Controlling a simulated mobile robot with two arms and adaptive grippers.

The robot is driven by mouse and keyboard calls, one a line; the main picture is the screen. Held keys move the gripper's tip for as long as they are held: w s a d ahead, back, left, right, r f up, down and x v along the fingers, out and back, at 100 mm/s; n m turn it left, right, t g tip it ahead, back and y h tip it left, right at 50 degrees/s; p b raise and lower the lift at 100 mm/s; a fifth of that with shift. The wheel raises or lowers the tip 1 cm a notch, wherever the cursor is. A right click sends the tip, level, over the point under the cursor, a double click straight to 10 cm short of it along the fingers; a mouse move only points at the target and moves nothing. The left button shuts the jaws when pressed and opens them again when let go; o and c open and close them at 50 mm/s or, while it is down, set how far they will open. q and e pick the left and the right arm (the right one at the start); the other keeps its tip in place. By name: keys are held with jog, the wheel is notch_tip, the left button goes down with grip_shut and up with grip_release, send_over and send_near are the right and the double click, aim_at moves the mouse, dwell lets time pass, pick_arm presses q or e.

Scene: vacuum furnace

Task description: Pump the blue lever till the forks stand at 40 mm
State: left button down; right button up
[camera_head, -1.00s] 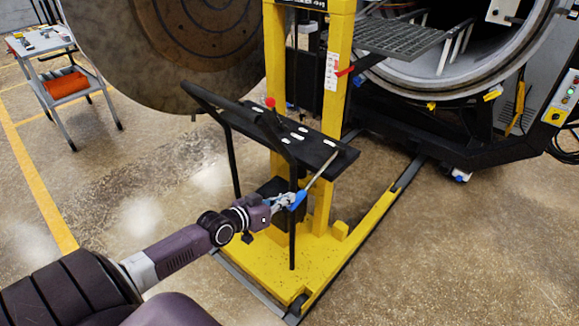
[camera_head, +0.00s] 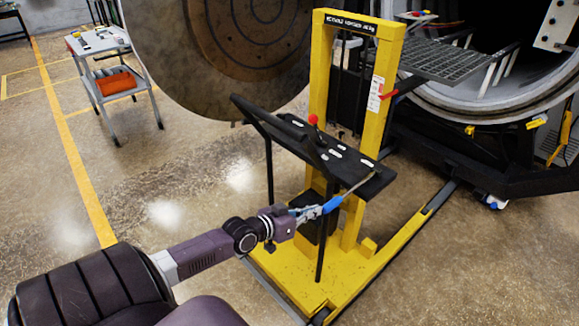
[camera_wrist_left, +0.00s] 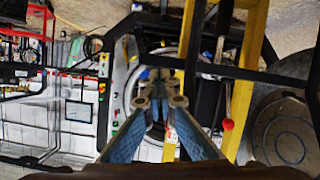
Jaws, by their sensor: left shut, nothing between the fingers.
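The yellow lift stand (camera_head: 318,75) is upright before the furnace. Its pump lever has a blue grip (camera_head: 332,204) on a thin metal rod (camera_head: 358,186) that rises to the right past the black shelf's edge. My left gripper (camera_head: 308,212) is shut and empty, its tips at the near end of the blue grip; I cannot tell whether they touch. Its blue-padded fingers (camera_wrist_left: 161,80) converge in the left wrist view. A white scale plate (camera_head: 376,93) is on the right mast, with a red pointer (camera_head: 392,92) beside it. Its reading is too small. My right gripper is not in view.
The stand's black handle frame (camera_head: 268,165) and a red-knobbed lever (camera_head: 313,119) are close above my left arm. The furnace's round door (camera_head: 215,60) is behind. A grey trolley (camera_head: 105,92) stands far left.

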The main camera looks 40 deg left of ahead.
pick_arm(q)
jog(key=s, duration=0.7)
jog(key=shift+s+a+f, duration=0.15)
jog(key=shift+a+f, duration=0.05)
jog(key=shift+a, duration=0.25)
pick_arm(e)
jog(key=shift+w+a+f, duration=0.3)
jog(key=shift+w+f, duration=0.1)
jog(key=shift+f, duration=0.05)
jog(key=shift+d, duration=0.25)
